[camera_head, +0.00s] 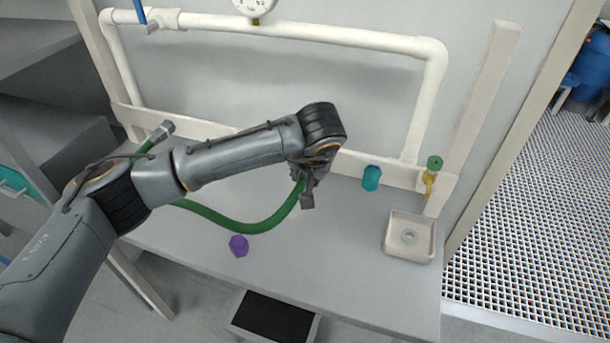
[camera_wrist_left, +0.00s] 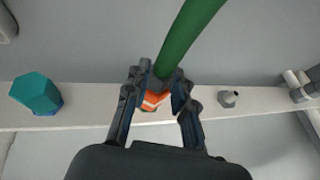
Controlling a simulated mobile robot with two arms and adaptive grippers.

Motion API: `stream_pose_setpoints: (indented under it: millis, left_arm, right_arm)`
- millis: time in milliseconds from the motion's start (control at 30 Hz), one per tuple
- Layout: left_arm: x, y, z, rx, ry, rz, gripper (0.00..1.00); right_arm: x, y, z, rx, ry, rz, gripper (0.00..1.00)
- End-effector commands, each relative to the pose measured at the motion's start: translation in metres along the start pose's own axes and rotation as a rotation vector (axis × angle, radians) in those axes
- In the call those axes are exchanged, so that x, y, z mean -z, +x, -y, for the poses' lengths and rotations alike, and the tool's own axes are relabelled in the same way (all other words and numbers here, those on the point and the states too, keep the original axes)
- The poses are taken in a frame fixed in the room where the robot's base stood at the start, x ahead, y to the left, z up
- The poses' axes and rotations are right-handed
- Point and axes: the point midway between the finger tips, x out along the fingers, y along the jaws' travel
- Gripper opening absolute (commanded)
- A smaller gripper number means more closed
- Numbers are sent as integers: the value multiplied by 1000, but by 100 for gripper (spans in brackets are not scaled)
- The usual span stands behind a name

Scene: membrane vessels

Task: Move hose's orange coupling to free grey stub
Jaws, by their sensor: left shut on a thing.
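In the wrist view, my left gripper (camera_wrist_left: 156,88) is shut on the orange coupling (camera_wrist_left: 153,99) at the end of the green hose (camera_wrist_left: 188,38). The coupling has a pale band and is partly hidden by the fingers. A short grey stub (camera_wrist_left: 229,97) on the white rail stands bare, to the right of the coupling and apart from it. In the head view, my left gripper (camera_head: 308,196) is over the back of the bench, and the green hose (camera_head: 245,226) hangs from it in a curve to the left. The coupling and this stub cannot be made out there. My right gripper is out of view.
A teal cap (camera_head: 371,178) is on the white rail right of my gripper; it also shows in the wrist view (camera_wrist_left: 36,92). A purple piece (camera_head: 238,245) lies on the bench. A green-topped yellow valve (camera_head: 431,172) and a square basin (camera_head: 394,250) are at right.

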Motion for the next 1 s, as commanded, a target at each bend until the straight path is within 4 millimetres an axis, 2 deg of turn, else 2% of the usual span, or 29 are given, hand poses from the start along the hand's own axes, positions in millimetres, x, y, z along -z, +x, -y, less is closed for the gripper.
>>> stream_pose_setpoints:
  millis: [200, 1000]
  left_arm:
    - [-2, -1, 0, 0, 0, 0, 0]
    - [-32, -13, 0, 1, 1, -1, 0]
  right_arm:
    - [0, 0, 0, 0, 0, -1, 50]
    - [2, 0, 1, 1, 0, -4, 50]
